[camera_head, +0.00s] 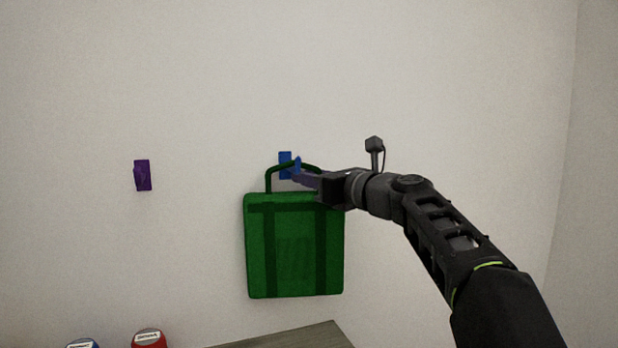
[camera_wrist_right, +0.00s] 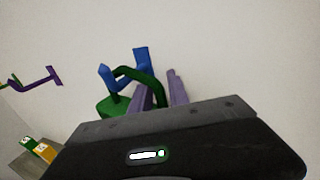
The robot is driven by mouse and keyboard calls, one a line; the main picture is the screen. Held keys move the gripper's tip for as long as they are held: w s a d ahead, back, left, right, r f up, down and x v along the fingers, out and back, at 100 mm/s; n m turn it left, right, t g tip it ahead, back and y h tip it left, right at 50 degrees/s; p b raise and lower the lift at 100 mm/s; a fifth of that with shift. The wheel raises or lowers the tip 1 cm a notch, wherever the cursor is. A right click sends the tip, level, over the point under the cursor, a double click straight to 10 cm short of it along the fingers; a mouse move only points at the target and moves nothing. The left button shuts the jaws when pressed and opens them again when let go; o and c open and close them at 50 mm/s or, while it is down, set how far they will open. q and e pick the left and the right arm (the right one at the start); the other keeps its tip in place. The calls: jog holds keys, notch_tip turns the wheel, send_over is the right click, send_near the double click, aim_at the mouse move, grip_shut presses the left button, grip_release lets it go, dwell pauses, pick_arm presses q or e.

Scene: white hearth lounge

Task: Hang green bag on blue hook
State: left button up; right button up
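The green bag (camera_head: 290,250) hangs upright against the wall in the head view. Its dark green handle (camera_wrist_right: 152,82) loops over the arm of the blue hook (camera_wrist_right: 140,60), behind the hook's raised tip, in the right wrist view. The blue hook also shows in the head view (camera_head: 285,160), fixed to the wall just above the bag. My right gripper (camera_head: 303,178) is at the handle, just right of the hook. Its purple fingers (camera_wrist_right: 164,92) stand apart, with part of the handle between them and a gap visible. My left gripper is not in view.
A purple hook (camera_head: 142,175) is on the wall to the left. A wooden surface edge (camera_head: 300,337) lies below the bag. The wall between the hooks is clear.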

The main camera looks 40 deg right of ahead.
jog(key=o, duration=0.3)
jog(key=shift+s+f+b, duration=0.15)
jog(key=shift+s+b, duration=0.25)
jog(key=shift+s, duration=0.1)
jog(key=s+b, duration=0.2)
jog(key=s, duration=0.4)
jog(key=shift+s, duration=0.4)
jog(key=shift+d, duration=0.1)
